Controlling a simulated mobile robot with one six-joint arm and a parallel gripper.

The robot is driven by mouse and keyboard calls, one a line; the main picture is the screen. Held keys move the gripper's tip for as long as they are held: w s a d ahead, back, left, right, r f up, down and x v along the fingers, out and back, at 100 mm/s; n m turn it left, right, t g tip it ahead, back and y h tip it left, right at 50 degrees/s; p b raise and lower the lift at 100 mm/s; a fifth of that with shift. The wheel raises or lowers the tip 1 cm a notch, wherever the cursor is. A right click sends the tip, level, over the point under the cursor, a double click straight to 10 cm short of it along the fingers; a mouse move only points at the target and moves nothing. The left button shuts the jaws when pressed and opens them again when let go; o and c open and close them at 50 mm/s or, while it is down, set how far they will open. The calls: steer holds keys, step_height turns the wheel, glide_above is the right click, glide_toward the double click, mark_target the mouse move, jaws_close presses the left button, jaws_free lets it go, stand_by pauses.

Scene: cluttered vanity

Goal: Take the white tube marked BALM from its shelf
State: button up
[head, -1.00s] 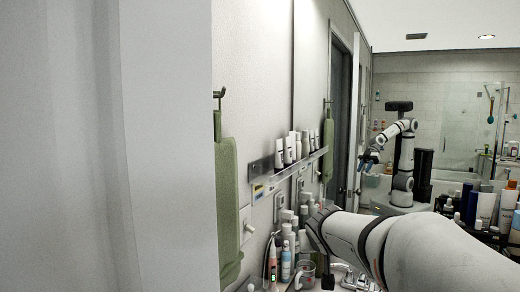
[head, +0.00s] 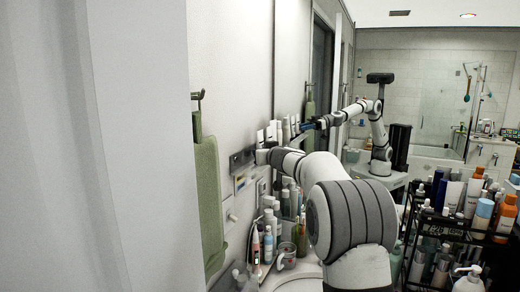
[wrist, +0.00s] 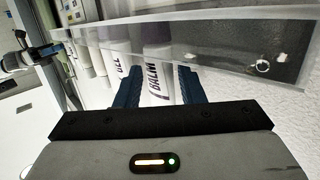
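The white tube marked BALM (wrist: 158,70) shows in the wrist view between the two blue fingers of my gripper (wrist: 158,90). The fingers are apart, one on each side of the tube; I cannot tell whether either touches it. A white tube marked GEL (wrist: 122,70) stands just left of it, partly behind the left finger. The wall shelf (wrist: 215,35) runs across the wrist view with a clear front lip. In the head view the shelf (head: 242,159) is partly covered by my arm, and my fingertips are hidden there.
More white tubes (wrist: 97,60) stand left of GEL. Bottles (head: 268,215) crowd the counter below the shelf. A green towel (head: 208,195) hangs on the left wall. A black rack (head: 435,225) full of bottles stands at the right. The shelf's right part looks empty in the wrist view.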

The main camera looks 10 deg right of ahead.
steer(key=p+x, duration=0.1)
steer(key=x, duration=0.3)
steer(key=c, duration=0.6)
